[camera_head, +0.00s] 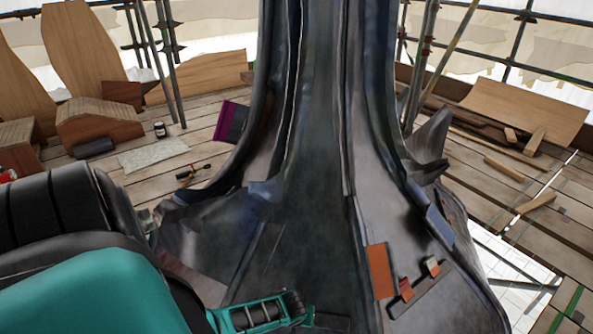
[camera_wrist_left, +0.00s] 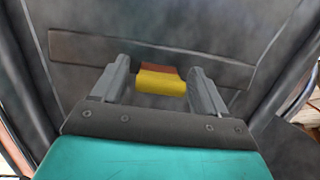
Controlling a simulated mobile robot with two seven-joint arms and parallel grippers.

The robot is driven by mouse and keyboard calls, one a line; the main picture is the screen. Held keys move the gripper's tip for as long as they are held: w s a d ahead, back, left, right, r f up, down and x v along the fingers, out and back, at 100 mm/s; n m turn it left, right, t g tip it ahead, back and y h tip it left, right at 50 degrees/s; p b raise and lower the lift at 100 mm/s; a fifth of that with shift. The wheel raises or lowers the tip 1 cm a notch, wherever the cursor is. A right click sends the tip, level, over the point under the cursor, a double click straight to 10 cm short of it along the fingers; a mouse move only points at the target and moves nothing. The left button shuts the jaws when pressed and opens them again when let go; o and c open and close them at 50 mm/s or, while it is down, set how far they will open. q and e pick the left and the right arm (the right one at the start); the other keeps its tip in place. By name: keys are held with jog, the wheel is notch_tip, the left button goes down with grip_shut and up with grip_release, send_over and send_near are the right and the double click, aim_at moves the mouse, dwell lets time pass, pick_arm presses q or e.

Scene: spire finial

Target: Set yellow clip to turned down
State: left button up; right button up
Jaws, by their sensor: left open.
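The yellow clip (camera_wrist_left: 161,83) shows in the left wrist view as a small yellow block against a red-brown piece (camera_wrist_left: 158,69), in front of a dark grey plate (camera_wrist_left: 90,49). I cannot tell which way the clip is turned. My left gripper (camera_wrist_left: 160,68) is open, one grey finger on each side of the clip. A gap shows on the left; on the right the finger is close, and I cannot tell if it touches. In the head view no yellow clip is seen, and my teal left arm covers the lower left. My right gripper is in neither view.
The dark spire (camera_head: 315,190) rises through the middle of the head view. On its lower right are an orange plate (camera_head: 380,270), a red clip (camera_head: 405,289) and another pale-and-red clip (camera_head: 431,267). Scaffold poles (camera_head: 166,60), planks and wooden boards (camera_head: 527,112) surround it.

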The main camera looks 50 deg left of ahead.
pick_arm(q)
jog(key=c, duration=1.1)
jog(key=shift+o, duration=0.2)
